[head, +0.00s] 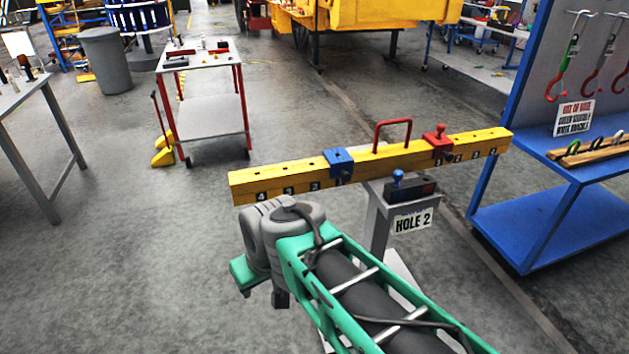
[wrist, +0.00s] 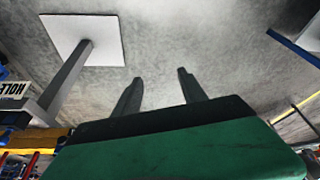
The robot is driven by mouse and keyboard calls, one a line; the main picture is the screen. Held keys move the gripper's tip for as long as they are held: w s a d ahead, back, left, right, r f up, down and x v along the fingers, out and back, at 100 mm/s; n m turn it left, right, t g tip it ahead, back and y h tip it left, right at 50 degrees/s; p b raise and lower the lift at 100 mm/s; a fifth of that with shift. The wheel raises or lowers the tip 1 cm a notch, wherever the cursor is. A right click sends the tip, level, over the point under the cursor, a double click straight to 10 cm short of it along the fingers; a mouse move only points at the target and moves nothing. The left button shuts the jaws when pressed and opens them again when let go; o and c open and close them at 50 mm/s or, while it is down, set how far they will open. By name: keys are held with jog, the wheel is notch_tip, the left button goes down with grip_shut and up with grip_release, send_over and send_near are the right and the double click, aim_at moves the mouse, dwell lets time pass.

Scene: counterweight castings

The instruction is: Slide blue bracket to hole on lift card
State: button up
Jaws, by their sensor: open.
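The blue bracket (head: 339,161) sits around the yellow beam (head: 285,178), left of its red handle, by the number 1. Holes and numbers 1 to 4 run leftward along the beam. The lift card (head: 412,221) on the stand reads "HOLE 2"; part of it shows in the wrist view (wrist: 14,90). My gripper (wrist: 158,88) is open, with nothing between its fingers. In the head view my arm's end is below and in front of the beam's left half, apart from the bracket; its fingers are hidden there.
A red bracket (head: 437,143) sits on the beam's right half. A grey stand (head: 377,225) carries the beam, with a blue knob (head: 398,177) and dark block near its top. A blue rack (head: 540,215) stands close on the right.

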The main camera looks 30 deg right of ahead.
aim_at(347, 178)
jog(key=w+d+f+t+b, duration=0.4)
jog(key=w+d+b, duration=0.2)
jog(key=w+d, duration=0.25)
jog(key=w+d+f+t+b, duration=0.35)
jog(key=w+d+b, duration=0.25)
jog(key=w+d, duration=0.3)
jog(key=d+r+m+t+h+b, duration=0.1)
jog(key=d+m+t+h+b, duration=0.35)
jog(key=d, duration=1.65)
jog(key=shift+n+t+h, duration=0.35)
jog(key=shift+n+t, duration=0.2)
jog(key=shift+t, duration=0.15)
jog(key=x, duration=0.4)
jog(key=r+x, duration=0.1)
jog(key=x, duration=0.1)
jog(key=shift+w+d, duration=0.1)
jog(key=shift+d, duration=0.25)
jog(key=shift+w+d, duration=0.15)
jog(key=shift+w, duration=0.3)
grip_shut()
jog(key=shift+b, duration=0.3)
